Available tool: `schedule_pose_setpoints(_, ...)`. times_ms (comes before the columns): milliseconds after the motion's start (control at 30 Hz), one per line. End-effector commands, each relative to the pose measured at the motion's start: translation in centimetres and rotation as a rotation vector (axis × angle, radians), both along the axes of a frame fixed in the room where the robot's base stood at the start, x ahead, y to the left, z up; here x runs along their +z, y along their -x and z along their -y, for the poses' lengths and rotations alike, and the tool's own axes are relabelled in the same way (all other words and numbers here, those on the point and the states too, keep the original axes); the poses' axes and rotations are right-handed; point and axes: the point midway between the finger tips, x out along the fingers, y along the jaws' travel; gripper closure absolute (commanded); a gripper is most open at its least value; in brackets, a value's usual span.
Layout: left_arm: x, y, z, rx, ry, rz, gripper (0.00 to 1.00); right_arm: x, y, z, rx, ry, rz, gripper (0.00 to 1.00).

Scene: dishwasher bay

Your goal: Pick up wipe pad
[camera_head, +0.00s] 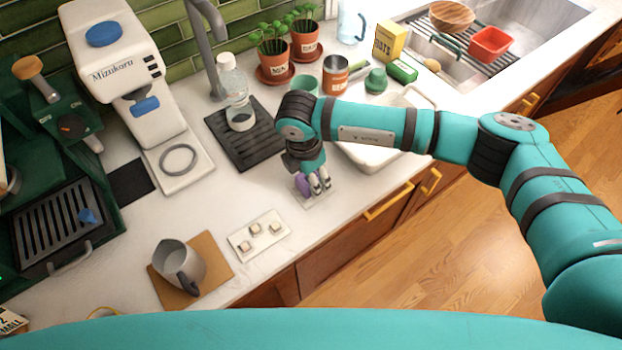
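A small purple item (303,187), which looks like the wipe pad, is at the front of the white counter on a pale, flat holder (316,199). My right gripper (319,184) comes down from above, right at the purple item. Its fingertips point down beside it and partly cover it. I cannot tell whether the fingers are closed on the pad or only next to it. My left gripper is not in view.
A black ribbed mat (262,150) with a clear bottle (236,97) lies behind. A white tray with small blocks (241,245) and a metal pitcher (172,262) stand at front left. A white basin (372,158) is right of the gripper.

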Motion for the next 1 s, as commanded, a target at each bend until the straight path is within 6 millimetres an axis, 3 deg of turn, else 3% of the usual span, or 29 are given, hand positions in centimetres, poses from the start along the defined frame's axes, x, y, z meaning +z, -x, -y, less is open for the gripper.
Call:
schedule_pose_setpoints(33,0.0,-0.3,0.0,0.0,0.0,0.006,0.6,0.0,0.0,0.0,0.0,0.0,0.0,0.56)
schedule_pose_setpoints(233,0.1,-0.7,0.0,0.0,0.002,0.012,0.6,0.0,0.0,0.0,0.0,-0.001,0.001,0.8)
schedule_pose_setpoints(567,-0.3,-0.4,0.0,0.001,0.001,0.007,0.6,0.4,-0.1,0.0,-0.001,-0.001,0.002,0.8)
schedule_pose_setpoints(833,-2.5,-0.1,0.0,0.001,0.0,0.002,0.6,3.3,-0.1,0.0,0.002,-0.002,0.005,0.8)
schedule_pose_setpoints(1000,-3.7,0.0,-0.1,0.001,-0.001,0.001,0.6,3.4,3.6,0.6,0.007,-0.002,0.0,0.8)
